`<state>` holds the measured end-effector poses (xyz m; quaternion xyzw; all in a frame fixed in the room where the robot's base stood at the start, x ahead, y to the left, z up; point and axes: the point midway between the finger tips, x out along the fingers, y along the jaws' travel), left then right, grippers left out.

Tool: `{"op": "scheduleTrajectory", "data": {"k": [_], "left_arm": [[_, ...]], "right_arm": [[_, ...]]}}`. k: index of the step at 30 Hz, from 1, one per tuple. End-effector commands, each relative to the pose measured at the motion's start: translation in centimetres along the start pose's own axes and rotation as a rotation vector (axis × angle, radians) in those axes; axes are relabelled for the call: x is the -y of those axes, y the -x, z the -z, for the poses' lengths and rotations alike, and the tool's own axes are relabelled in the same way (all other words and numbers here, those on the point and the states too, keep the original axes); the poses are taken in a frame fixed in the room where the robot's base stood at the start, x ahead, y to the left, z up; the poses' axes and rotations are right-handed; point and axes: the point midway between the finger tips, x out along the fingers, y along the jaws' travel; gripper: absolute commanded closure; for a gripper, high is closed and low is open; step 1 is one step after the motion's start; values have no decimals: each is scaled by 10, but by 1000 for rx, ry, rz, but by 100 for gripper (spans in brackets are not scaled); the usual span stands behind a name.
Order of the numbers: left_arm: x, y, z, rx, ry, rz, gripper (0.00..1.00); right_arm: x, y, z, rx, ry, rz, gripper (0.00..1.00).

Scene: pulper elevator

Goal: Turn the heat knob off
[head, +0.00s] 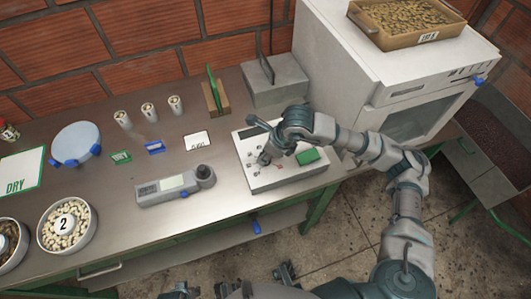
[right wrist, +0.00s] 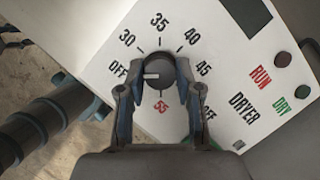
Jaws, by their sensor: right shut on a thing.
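The heat knob (right wrist: 158,72) is a dark round knob on the white dryer control panel (right wrist: 245,70). My right gripper (right wrist: 157,88) is shut on the knob, with one finger on each side. In the head view the right gripper (head: 264,156) reaches down onto the panel (head: 290,182) and hides the knob there.
A white oven-like machine (head: 350,75) with a tray of beans (head: 432,38) on top stands behind my right arm. A grey handheld meter (head: 170,188), bowls of beans (head: 68,240) and several small cups (head: 148,110) are on the metal table to the left.

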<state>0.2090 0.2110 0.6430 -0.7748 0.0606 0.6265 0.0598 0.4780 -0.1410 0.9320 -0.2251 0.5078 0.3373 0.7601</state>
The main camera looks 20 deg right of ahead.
Motion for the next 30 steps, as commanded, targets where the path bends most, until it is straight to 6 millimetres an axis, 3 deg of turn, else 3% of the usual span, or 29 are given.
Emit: {"op": "scheduleTrajectory", "data": {"k": [9,10,12,23,26,30], "left_arm": [[0,0,0,0,0,0,60],[0,0,0,0,0,0,60],[0,0,0,0,0,0,60],[0,0,0,1,-1,0,60],[0,0,0,1,0,0,60],[0,0,0,0,0,0,60]], "right_arm": [[2,0,0,0,-1,4,100],[2,0,0,0,-1,4,61],[2,0,0,0,-1,4,43],[0,3,0,1,0,2,41],[1,14,0,2,-1,4,41],[2,43,0,3,-1,5,41]]}}
